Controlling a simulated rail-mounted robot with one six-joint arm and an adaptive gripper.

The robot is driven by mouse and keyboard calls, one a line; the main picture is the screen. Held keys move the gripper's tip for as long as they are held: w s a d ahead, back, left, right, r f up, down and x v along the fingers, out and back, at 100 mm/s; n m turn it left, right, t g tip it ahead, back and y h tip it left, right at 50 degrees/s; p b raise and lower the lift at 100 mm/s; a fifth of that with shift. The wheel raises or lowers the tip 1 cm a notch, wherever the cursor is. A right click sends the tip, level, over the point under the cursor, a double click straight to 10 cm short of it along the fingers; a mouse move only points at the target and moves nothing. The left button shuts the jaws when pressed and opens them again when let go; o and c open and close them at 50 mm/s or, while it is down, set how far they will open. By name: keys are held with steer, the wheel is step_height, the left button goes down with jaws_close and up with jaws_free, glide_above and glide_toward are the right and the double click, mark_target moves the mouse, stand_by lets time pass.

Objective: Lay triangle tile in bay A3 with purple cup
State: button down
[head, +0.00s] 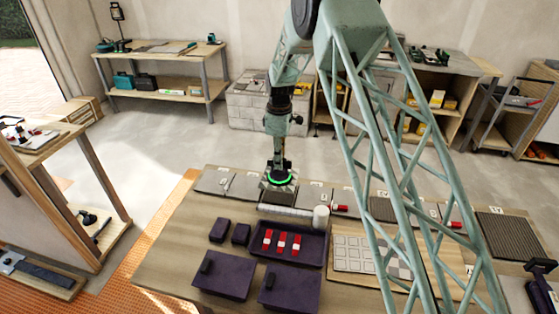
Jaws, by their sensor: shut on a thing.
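My gripper (280,180) is at the back left of the work table, low over the row of bays. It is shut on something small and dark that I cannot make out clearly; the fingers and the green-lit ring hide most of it. I cannot tell whether this is the purple cup, or whether a tile hangs below it. Grey tiles lie in the row, one left of my gripper (213,182) and one right of it (312,197). The bay labels are too small to read for certain, and I cannot pick out a triangle mark.
A dark purple tray (262,284) outline is not distinct from two purple plates at the front. A purple bin (317,254) holds red pieces (282,243). A board with pale squares (353,254) lies right.

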mark_target(280, 173)
steer(key=shift+f+b, duration=0.5)
steer(key=shift+f, duration=1.1)
steer(key=shift+f+b, duration=1.1)
steer(key=shift+f, duration=1.45)
stand_by(2.6)
steer(key=c, duration=2.5)
jaws_free()
steer(key=shift+c, duration=0.2)
steer(key=shift+r, duration=0.1)
